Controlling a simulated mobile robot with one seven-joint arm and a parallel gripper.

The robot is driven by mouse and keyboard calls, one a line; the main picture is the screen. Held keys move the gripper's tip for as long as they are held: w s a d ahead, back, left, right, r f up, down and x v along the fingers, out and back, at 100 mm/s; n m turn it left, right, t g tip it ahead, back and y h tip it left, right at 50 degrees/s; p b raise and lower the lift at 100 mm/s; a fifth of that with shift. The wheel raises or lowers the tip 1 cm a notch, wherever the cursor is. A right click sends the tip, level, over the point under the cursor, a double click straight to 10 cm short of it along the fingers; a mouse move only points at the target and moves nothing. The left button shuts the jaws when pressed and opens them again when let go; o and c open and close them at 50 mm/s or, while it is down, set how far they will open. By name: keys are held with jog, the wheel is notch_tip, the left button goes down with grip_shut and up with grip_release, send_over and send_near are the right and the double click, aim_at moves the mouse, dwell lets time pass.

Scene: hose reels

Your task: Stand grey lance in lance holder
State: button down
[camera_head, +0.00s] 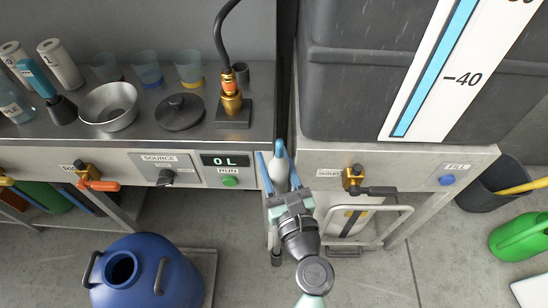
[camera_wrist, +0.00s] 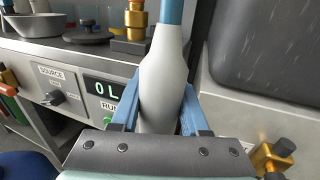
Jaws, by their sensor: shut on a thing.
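My gripper (camera_head: 279,183) has its two blue fingers on either side of a pale grey, bottle-shaped body with a blue upper end, which I take to be the grey lance (camera_head: 279,167). In the wrist view the lance (camera_wrist: 164,75) stands roughly upright between the fingers, its blue end running out of the top of the picture. It is in the gap between the steel counter and the tank stand. My gripper hides its lower part. I cannot pick out the lance holder with certainty in either view.
A big dark tank (camera_head: 345,80) stands on the right. A brass outlet valve (camera_head: 354,178) juts out below it. A blue drum (camera_head: 150,278) stands at lower left.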

notch_tip(320, 180, down, 12)
jog(key=b, duration=1)
dwell(0.4)
jog(key=shift+c, duration=2)
grip_release()
jog(key=shift+o, duration=0.4)
jog(key=shift+f, duration=0.1)
jog(key=shift+s, duration=0.1)
jog(key=p+v, duration=0.1)
jog(key=v, duration=1.1)
jog(key=shift+s, duration=0.4)
jog(key=shift+d, duration=0.15)
